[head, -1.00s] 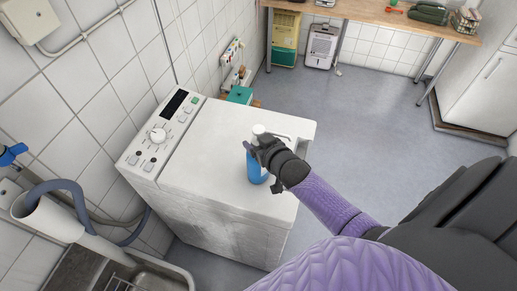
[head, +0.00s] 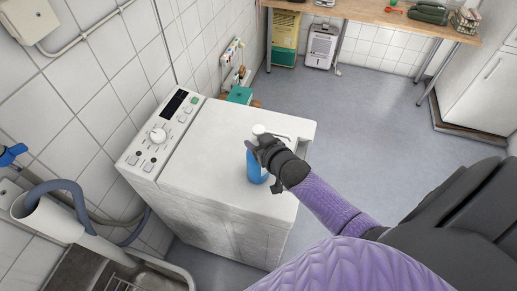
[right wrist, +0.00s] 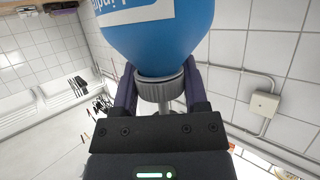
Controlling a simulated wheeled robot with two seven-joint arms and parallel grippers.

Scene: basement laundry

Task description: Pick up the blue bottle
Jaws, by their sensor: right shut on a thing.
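The blue bottle (head: 256,168) with a white spray top stands upright on the white top-loading washing machine (head: 225,130), near its front right part. My right gripper (head: 260,156) reaches in from the right and is shut on the bottle. In the right wrist view the blue bottle (right wrist: 155,30) fills the top middle, with a white label and a grey collar. The fingers of my right gripper (right wrist: 158,95) lie on both sides of the collar. I cannot tell whether the bottle's base is clear of the machine top. My left gripper is not in view.
The machine's control panel (head: 165,131) is along its left side. A sink (head: 130,275) and a grey hose (head: 70,195) are at the lower left. A wooden table (head: 380,14) and a white dehumidifier (head: 321,46) stand at the back. The grey floor is open.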

